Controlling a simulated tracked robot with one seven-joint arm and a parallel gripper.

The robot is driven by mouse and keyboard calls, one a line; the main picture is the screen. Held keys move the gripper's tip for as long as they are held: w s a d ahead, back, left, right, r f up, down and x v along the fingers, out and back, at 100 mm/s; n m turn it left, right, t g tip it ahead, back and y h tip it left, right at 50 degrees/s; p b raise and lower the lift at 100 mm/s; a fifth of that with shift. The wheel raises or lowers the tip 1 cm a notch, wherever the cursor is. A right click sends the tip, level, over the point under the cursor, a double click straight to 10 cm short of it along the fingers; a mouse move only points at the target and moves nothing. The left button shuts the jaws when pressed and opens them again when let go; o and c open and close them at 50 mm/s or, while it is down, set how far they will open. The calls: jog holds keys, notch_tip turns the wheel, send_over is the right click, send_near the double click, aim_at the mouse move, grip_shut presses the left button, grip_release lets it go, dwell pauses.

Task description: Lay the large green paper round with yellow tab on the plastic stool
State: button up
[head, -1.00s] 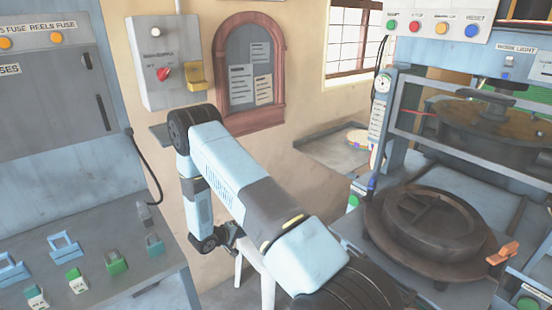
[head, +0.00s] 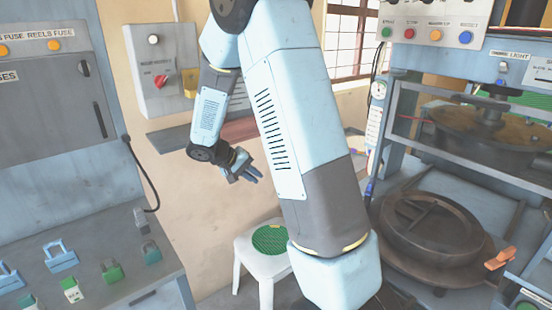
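A green round (head: 270,239) with a fine pattern lies flat on the seat of the white plastic stool (head: 247,257). My arm covers its right edge and the stool's right side.
The dark round press base (head: 432,235) with an orange handle (head: 500,259) stands at the right. A grey bench with several coloured clips (head: 61,256) is at the left. A grey shelf (head: 168,141) juts from the wall behind my gripper.

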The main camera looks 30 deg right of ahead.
jog(key=s+a+r+t+y, duration=0.1)
jog(key=s+a+r+y, duration=0.1)
jog(key=s+r, duration=0.5)
jog(key=s+a+r+t+y, duration=0.2)
jog(key=s+r+y, duration=0.2)
jog(key=s+r, duration=0.3)
jog(key=s+a+r+n+t+y, duration=0.1)
jog(key=s+r, duration=0.5)
jog(key=s, duration=0.8)
jog(key=shift+a+r+t+y, duration=0.4)
jog(key=shift+a+t+y, duration=0.25)
jog(key=shift+y, duration=0.35)
